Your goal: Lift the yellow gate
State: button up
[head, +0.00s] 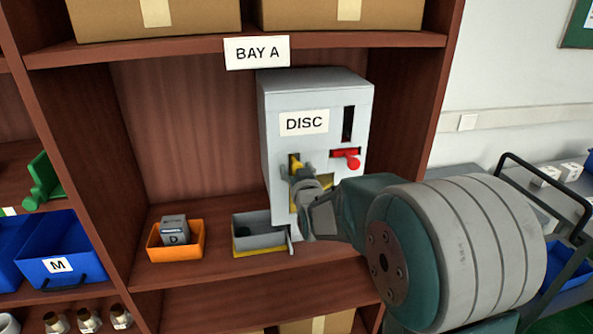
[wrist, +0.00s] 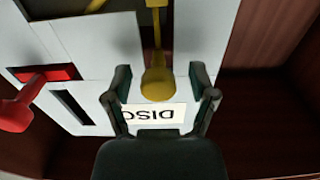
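The yellow gate has a knobbed handle (head: 296,162) on the front of the grey DISC machine (head: 340,90). A further yellow part (head: 326,181) shows lower, beside my gripper (head: 303,176). In the wrist view, which is upside down, the yellow knob (wrist: 157,84) lies between the two fingers of my gripper (wrist: 160,88). The fingers are apart, with a gap on each side of the knob. My gripper and wrist hide much of the gate's lower part in the head view.
A red lever (head: 347,159) sticks out right of the gate. A grey tray (head: 258,241) on a yellow base stands below left. An orange bin (head: 176,251) holds a grey block marked D (head: 174,228). Shelf walls (head: 410,110) bound the bay.

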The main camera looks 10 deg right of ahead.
jog(key=s, duration=1.2)
jog(key=s+f+g, duration=0.2)
jog(key=s+g, duration=1)
jog(key=s, duration=1.2)
jog(key=shift+s+f, duration=0.25)
jog(key=shift+s, duration=0.15)
